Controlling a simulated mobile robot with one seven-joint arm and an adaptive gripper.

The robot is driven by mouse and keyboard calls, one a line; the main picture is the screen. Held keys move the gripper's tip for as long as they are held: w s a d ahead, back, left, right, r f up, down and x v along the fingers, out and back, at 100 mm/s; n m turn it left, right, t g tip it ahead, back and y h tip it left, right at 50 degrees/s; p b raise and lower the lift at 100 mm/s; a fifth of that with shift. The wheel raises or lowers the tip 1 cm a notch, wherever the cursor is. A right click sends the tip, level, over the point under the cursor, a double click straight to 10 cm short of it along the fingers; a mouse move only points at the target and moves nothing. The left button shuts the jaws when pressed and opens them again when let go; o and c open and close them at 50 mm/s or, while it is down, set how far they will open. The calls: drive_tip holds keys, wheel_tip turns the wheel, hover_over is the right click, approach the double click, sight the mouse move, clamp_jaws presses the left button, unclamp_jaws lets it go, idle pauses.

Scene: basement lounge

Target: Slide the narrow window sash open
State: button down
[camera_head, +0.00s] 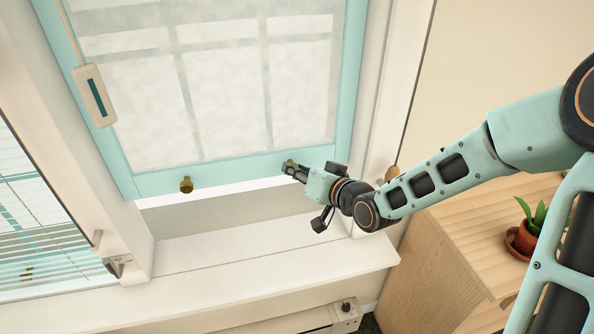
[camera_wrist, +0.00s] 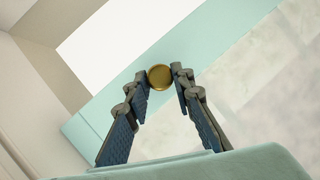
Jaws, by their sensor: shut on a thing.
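The narrow window sash (camera_head: 235,174) has a pale teal frame and cloudy glass. Its bottom rail is above the sill, with a gap under it; the rail also shows in the wrist view (camera_wrist: 215,70). Two brass knobs sit on that rail. The left knob (camera_head: 186,184) is free. My gripper (camera_head: 290,169) is at the right knob (camera_head: 291,162), shut on it. In the wrist view the right knob (camera_wrist: 159,77) shows its round face between the two fingertips. The fingers partly hide this knob in the head view.
A white sill (camera_head: 200,285) runs below the window. A pale pull with a teal strip (camera_head: 95,95) hangs at the left of the sash. Another window with blinds (camera_head: 35,230) is at far left. A wooden cabinet (camera_head: 440,270) with a potted plant (camera_head: 528,235) stands right.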

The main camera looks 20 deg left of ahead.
drive_tip(key=shift+a+r, duration=0.1)
drive_tip(key=shift+r, duration=0.1)
drive_tip(key=c, duration=1.8)
unclamp_jaws()
drive_tip(key=shift+o, duration=0.6)
drive_tip(key=shift+f, duration=0.1)
drive_tip(key=v, duration=0.7)
drive_tip(key=shift+s+d, duration=0.2)
